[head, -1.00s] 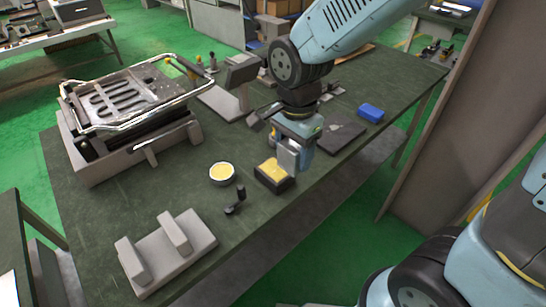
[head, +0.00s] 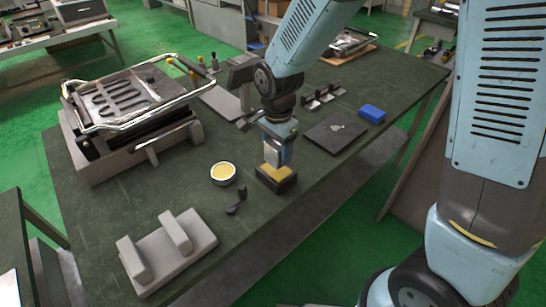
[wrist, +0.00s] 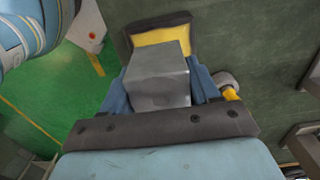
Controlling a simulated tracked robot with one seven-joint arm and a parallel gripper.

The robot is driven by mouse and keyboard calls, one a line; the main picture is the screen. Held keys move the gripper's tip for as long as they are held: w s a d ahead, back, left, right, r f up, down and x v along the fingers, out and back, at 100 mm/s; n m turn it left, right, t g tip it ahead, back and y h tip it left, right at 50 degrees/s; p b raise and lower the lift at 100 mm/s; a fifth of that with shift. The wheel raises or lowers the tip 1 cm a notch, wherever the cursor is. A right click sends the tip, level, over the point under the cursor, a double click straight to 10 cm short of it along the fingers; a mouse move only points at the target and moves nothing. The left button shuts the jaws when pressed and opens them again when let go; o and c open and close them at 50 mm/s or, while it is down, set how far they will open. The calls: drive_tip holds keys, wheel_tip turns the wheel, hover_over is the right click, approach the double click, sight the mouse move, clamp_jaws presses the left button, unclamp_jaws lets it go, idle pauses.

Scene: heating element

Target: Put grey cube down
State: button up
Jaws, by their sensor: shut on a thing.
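My gripper (head: 277,152) points down over the dark green workbench (head: 315,195). It is shut on the grey cube (head: 271,155). In the wrist view the grey cube (wrist: 159,76) sits between the two blue fingers. Directly beneath it in the head view is a black block with a yellow top (head: 276,178). The same block shows just beyond the cube in the wrist view (wrist: 161,32). I cannot tell whether the cube touches the yellow top.
A round tin with yellow contents (head: 223,173) and a small black stand (head: 237,201) are to the left. A grey two-post fixture (head: 167,252) is at the front. A black plate (head: 335,133) and a blue box (head: 372,113) lie right. A large press-like device (head: 135,105) stands back left.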

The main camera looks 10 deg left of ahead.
sight(276, 158)
drive_tip(key=shift+w+a+f, duration=0.15)
drive_tip(key=shift+w+f, duration=0.05)
drive_tip(key=shift+f, duration=1.65)
drive_tip(key=shift+f, duration=0.1)
drive_tip(key=o, duration=1.4)
